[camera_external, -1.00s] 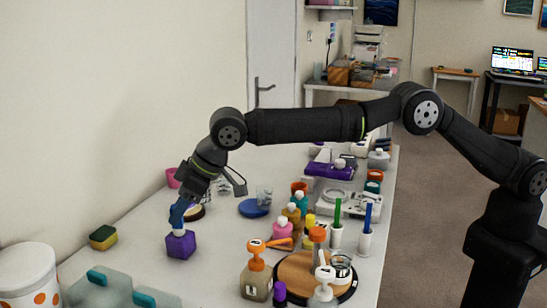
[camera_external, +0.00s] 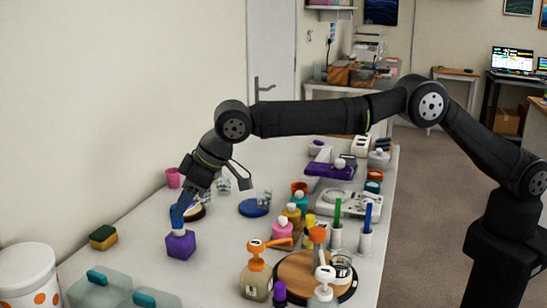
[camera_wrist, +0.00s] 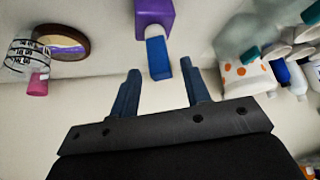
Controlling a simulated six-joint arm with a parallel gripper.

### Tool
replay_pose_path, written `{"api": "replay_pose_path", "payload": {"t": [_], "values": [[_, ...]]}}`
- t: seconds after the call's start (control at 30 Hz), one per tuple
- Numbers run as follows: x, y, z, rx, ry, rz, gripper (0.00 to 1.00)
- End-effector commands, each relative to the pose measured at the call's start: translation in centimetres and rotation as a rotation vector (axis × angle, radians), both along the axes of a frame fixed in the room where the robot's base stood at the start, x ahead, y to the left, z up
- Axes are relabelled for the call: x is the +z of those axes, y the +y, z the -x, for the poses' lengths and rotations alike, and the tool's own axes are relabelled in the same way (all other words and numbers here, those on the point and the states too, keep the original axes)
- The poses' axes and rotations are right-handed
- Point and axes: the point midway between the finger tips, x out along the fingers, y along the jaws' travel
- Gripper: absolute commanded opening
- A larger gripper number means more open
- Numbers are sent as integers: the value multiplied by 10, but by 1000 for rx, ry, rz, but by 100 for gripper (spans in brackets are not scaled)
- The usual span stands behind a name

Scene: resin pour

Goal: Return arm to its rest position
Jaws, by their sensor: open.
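My gripper (camera_external: 178,215) is open, with its blue fingers pointing down at the purple bottle (camera_external: 180,245) on the left part of the table. In the wrist view the fingers (camera_wrist: 160,68) are spread apart with nothing held between them. The purple bottle (camera_wrist: 155,18) and its blue top (camera_wrist: 157,58) lie just beyond the fingertips, in line with the gap. Whether a finger touches the bottle cannot be told. My arm reaches across above the table from its base at the right.
A green-yellow sponge (camera_external: 103,237), clear lidded boxes (camera_external: 100,290) and a dotted canister (camera_external: 28,275) are nearby on the left. A blue disc (camera_external: 253,208), several bottles and a round wooden board (camera_external: 296,268) stand to the right. A pink cup (camera_external: 173,177) stands behind.

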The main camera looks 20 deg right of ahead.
Motion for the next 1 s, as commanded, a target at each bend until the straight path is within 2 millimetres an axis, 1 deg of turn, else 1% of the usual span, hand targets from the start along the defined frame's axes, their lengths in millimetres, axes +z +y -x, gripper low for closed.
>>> {"api": "replay_pose_path", "payload": {"t": [0.03, 0.1, 0.43, 0.47, 0.5, 0.6, 0.7, 0.8, 1.0], "values": [[-7, 4, -2, 0, 0, 1, 43], [-15, 8, -4, 0, 0, 1, 43], [-48, 27, -12, -1, 0, 0, 43], [-45, 27, -12, -1, -1, -3, 43], [-32, 27, -12, 0, -1, -6, 43], [-14, 27, -12, 1, -1, -4, 43], [-2, 26, -13, 0, -1, -2, 43], [1, 21, -17, 0, 0, 0, 43], [2, 20, -18, 1, 0, 0, 43]]}}
